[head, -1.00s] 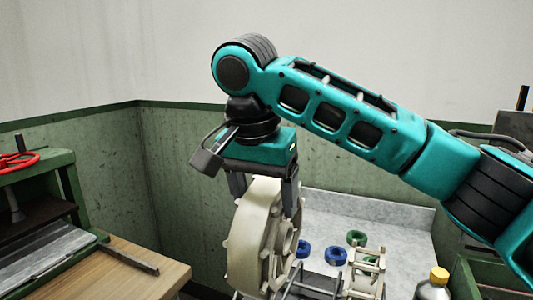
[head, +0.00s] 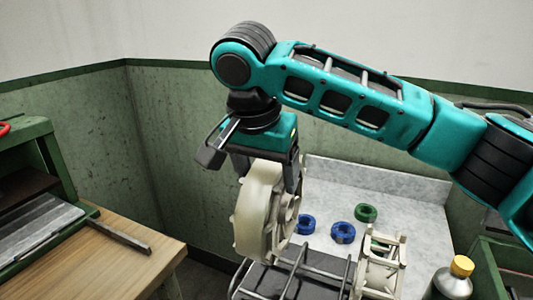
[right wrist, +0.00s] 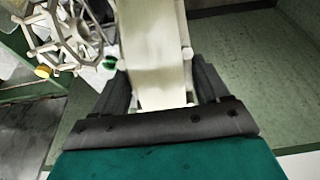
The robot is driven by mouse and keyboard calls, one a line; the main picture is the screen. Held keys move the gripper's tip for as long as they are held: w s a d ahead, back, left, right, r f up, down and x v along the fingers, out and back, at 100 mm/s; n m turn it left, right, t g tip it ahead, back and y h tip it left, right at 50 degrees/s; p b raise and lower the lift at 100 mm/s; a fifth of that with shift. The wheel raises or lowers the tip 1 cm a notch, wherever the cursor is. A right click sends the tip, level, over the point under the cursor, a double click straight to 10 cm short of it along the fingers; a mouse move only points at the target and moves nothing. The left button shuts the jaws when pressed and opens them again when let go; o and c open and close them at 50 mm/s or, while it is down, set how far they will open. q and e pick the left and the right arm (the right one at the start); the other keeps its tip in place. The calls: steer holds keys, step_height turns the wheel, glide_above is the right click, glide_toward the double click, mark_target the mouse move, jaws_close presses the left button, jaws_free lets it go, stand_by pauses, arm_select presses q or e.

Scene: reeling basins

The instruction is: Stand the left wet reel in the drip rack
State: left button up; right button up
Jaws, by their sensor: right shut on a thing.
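A cream spoked reel (head: 256,210) hangs upright from my right gripper (head: 268,168), which is shut on its rim. In the right wrist view my right gripper (right wrist: 163,85) has the reel's pale rim (right wrist: 153,50) between its fingers. The wire drip rack (head: 288,268) shows low in the head view, below and slightly right of the held reel. The reel hides part of the rack, and I cannot tell whether they touch. A second cream reel (head: 380,262) stands at the rack's right side; a spoked reel (right wrist: 65,35) shows in the right wrist view. My left gripper is out of view.
Blue rings (head: 343,232) and a green ring (head: 366,212) lie on the grey worktop (head: 400,215) behind. A yellow-capped bottle (head: 455,280) stands at right. A wooden bench (head: 110,262) with a green-framed machine (head: 40,190) is at left.

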mark_target(257, 183)
step_height(257, 183, down, 3)
steer(key=shift+f, duration=0.15)
step_height(257, 183, down, 4)
steer(key=b, duration=0.3)
steer(key=shift+r, duration=0.25)
steer(key=shift+f+b, duration=0.3)
steer(key=shift+f, duration=1.45)
steer(key=o, duration=1.2)
steer(key=shift+c, duration=0.2)
steer(key=p+v, duration=0.1)
steer(key=v, duration=1.2)
